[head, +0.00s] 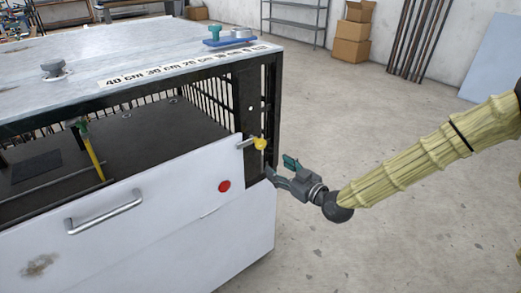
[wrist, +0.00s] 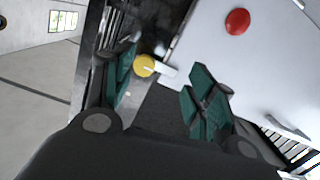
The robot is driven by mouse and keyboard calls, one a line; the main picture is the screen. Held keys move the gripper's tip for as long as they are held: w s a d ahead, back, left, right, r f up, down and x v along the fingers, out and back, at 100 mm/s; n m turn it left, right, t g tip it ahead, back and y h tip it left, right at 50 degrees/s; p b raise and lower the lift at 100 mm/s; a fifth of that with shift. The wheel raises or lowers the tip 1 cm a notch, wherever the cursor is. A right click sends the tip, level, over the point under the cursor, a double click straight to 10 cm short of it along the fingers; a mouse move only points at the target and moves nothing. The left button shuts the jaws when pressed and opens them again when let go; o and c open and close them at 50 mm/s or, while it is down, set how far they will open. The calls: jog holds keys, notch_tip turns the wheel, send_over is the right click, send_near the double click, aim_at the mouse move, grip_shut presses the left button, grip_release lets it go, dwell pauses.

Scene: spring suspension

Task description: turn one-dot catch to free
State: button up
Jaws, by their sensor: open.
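A catch with a round yellow knob (head: 260,143) and a short pale bar sits at the right front corner of the cabinet, above the white front panel (head: 150,190). I cannot make out any dots on it. In the wrist view the yellow knob (wrist: 145,65) and its pale bar lie ahead in the gap between my fingers, nearer the left one. My gripper (head: 280,169) is open, just right of and below the knob in the head view. In the wrist view its green-padded fingers (wrist: 162,88) stand apart with nothing gripped; contact with the catch cannot be told.
A red button (head: 224,186) and a bar handle (head: 105,212) are on the white panel. A yellow rod with a green top (head: 91,150) stands in the cabinet's opening. A blue part (head: 229,41) lies on the grey top. Bare floor (head: 350,120) lies to the right.

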aim_at(262, 145)
jog(key=shift+n+t+y, duration=0.3)
jog(key=shift+n+t, duration=0.1)
jog(key=w+a+r, duration=0.1)
jog(key=w+a, duration=0.1)
jog(key=w, duration=0.1)
jog(key=w+a+r, duration=0.1)
jog(key=w+a, duration=0.1)
jog(key=w, duration=0.1)
jog(key=w+a+r+p, duration=0.1)
jog(key=w+a, duration=0.1)
jog(key=w, duration=0.2)
grip_shut()
